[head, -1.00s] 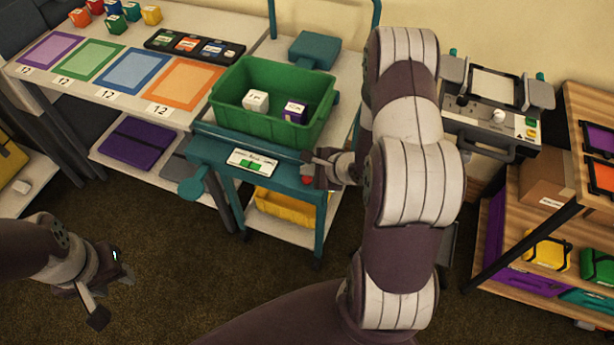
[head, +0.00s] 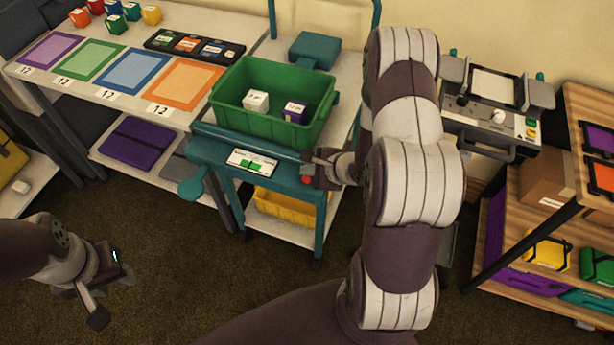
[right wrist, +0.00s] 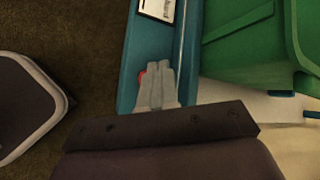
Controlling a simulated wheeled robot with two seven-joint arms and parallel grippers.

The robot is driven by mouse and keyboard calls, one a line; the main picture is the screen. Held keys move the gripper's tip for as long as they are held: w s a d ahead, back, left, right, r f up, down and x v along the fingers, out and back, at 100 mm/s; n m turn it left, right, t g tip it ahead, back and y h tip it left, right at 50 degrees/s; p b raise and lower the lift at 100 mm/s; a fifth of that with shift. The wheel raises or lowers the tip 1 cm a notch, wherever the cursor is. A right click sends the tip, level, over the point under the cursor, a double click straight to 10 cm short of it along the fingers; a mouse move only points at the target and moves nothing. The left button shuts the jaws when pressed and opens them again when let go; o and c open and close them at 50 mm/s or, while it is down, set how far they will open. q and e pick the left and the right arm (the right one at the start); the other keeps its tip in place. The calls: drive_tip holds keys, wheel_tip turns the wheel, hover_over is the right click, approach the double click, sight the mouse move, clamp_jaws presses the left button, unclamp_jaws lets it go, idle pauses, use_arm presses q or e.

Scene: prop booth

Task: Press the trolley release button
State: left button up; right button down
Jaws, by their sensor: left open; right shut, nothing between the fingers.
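The teal trolley (head: 215,152) stands in the middle of the head view with a panel on its near end. Its red release button (head: 307,180) sits at the panel's right side, partly hidden by my right gripper (head: 312,170). In the right wrist view the red button (right wrist: 142,76) shows at the left edge of my shut fingers (right wrist: 163,78), which cover part of it. I cannot tell whether the fingertips touch the button. My right gripper is shut and empty. My left gripper (head: 108,300) is open and empty, low over the floor at the left.
A green crate (head: 230,115) with a white and a purple box sits on the trolley. A label with green marks (head: 252,161) is on the panel. A table with coloured mats (head: 130,73) stands left, a wooden shelf (head: 540,235) right. Carpet is clear in front.

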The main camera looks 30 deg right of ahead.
sight(310, 181)
drive_tip(key=shift+f, duration=0.15)
drive_tip(key=shift+f, duration=0.25)
drive_tip(key=shift+f, duration=0.5)
idle(0.8)
drive_tip(key=shift+r, duration=0.1)
drive_tip(key=shift+r+p, duration=0.8)
drive_tip(key=shift+p, duration=0.45)
wheel_tip(310, 181, up, 5)
drive_tip(key=p, duration=0.6)
drive_tip(key=shift+r, duration=0.1)
